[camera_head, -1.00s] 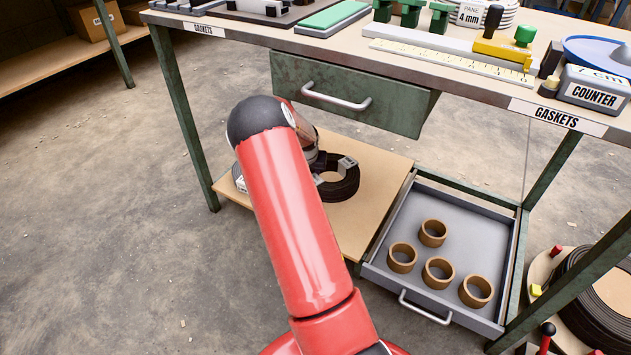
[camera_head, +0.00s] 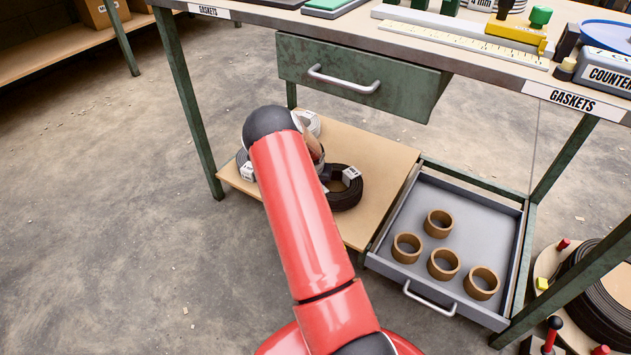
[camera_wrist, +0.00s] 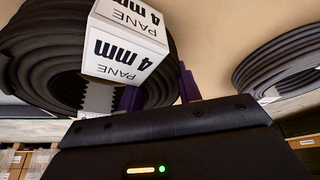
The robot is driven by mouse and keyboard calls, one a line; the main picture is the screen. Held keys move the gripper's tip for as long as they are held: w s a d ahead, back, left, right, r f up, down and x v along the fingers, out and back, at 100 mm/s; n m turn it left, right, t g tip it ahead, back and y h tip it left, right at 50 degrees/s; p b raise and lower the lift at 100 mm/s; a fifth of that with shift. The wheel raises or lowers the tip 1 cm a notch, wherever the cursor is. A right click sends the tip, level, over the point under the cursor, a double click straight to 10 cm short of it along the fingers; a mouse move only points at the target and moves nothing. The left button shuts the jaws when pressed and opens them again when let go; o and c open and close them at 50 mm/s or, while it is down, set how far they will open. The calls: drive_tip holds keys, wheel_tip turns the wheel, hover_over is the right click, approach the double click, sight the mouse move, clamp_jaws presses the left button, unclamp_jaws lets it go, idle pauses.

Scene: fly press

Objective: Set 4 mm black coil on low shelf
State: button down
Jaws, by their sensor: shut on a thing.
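The black coil (camera_head: 345,197) has a white tag and is at the low shelf (camera_head: 384,160), to the right of my arm. In the wrist view the black coil (camera_wrist: 40,62) fills the upper left, and its white tag (camera_wrist: 125,40) reads "PANE 4 mm". My gripper (camera_wrist: 150,92) is shut on this coil; the tag and the jaw body hide part of the grip. In the head view my arm hides most of the gripper. I cannot tell whether the coil touches the shelf or is just above it.
Another tagged coil (camera_head: 243,168) is on the shelf to the left, partly behind my arm. A pale coil (camera_head: 312,122) lies at the back. An open grey drawer (camera_head: 470,205) with several brown rings is right of the shelf. A closed green drawer (camera_head: 350,85) hangs above.

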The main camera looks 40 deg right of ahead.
drive_tip(key=shift+r, duration=0.1)
drive_tip(key=shift+f+b, duration=0.5)
drive_tip(key=shift+f, duration=0.15)
drive_tip(key=c, duration=1)
unclamp_jaws()
drive_tip(key=shift+o, duration=0.2)
drive_tip(key=shift+r+p, duration=0.4)
drive_tip(key=shift+r, duration=0.1)
drive_tip(key=p+v, duration=0.2)
drive_tip(key=v, duration=1)
